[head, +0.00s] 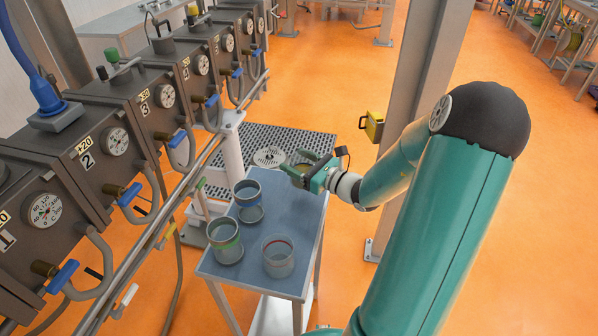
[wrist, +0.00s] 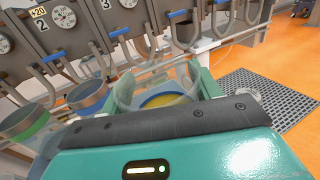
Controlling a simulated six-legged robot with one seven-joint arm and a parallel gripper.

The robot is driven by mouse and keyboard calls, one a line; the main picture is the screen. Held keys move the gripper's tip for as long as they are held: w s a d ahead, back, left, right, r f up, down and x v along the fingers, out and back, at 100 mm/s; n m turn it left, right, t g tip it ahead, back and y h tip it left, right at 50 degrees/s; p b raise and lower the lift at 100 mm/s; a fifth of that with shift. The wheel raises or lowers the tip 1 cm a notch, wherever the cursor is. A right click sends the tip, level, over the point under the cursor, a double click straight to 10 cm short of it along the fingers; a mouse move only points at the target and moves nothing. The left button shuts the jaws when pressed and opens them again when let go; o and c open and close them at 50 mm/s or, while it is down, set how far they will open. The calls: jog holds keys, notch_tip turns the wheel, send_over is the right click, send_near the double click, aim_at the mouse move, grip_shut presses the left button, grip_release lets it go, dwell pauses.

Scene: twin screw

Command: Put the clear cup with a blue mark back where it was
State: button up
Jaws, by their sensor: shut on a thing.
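My gripper (head: 300,170) is shut on a clear cup (wrist: 125,90) with a yellow patch or band low in it. In the head view the fingers mostly hide this cup, just above the far right part of the blue-grey table (head: 300,200).
A green-marked cup (head: 225,241) and a red-marked cup (head: 278,257) stand on the table's near part. Grey machines with gauges and blue-handled taps (head: 130,194) line the left. A perforated platform (head: 300,140) lies behind. A grey post (head: 415,80) rises at right.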

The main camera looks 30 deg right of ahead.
aim_at(301, 165)
jog(key=f, duration=0.1)
jog(key=w+d+f, duration=0.1)
jog(key=w+f, duration=0.1)
jog(key=shift+d, duration=0.3)
jog(key=shift+w+d+f, duration=0.1)
jog(key=shift+w+f, duration=0.05)
jog(key=shift+f, duration=1.5)
jog(key=o, duration=1.1)
jog(key=shift+f, duration=0.15)
jog(key=shift+o, duration=0.2)
jog(key=v, duration=1.2)
